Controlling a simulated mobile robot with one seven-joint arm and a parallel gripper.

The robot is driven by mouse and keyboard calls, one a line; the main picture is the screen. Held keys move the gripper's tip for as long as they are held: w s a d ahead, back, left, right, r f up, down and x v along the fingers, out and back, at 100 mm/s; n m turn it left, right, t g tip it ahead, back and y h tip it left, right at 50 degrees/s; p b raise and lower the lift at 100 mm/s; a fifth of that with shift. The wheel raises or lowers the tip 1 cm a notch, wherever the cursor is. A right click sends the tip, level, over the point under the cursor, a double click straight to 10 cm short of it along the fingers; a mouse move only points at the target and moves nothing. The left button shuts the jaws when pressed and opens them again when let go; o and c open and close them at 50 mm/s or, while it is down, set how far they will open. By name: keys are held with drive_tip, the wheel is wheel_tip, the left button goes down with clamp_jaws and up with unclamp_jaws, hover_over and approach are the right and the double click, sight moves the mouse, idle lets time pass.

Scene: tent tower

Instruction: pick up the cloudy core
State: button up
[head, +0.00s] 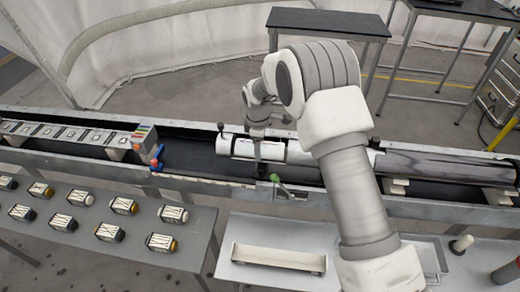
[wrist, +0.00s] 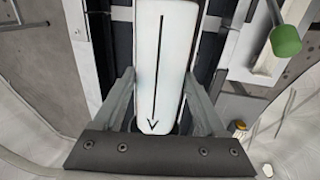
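A pale, whitish core with a black arrow along it lies in the long dark trough, left of my arm in the head view (head: 272,151). I take it to be the cloudy core. It fills the middle of the wrist view (wrist: 165,60), its arrow pointing toward my gripper's base. My gripper (head: 258,158) is down at this core, and in the wrist view its fingers (wrist: 160,72) stand on either side of it. I cannot tell whether they press on it. The core looks still level with the trough.
A dark grey marbled core (head: 445,167) lies in the trough to the right. A green knob (head: 275,178) sits at the front edge, also in the wrist view (wrist: 286,40). An empty white tray (head: 278,259) is in front. Several small blocks stand on the left table (head: 90,262).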

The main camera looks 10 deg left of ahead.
clamp_jaws()
drive_tip(key=shift+r, duration=0.1)
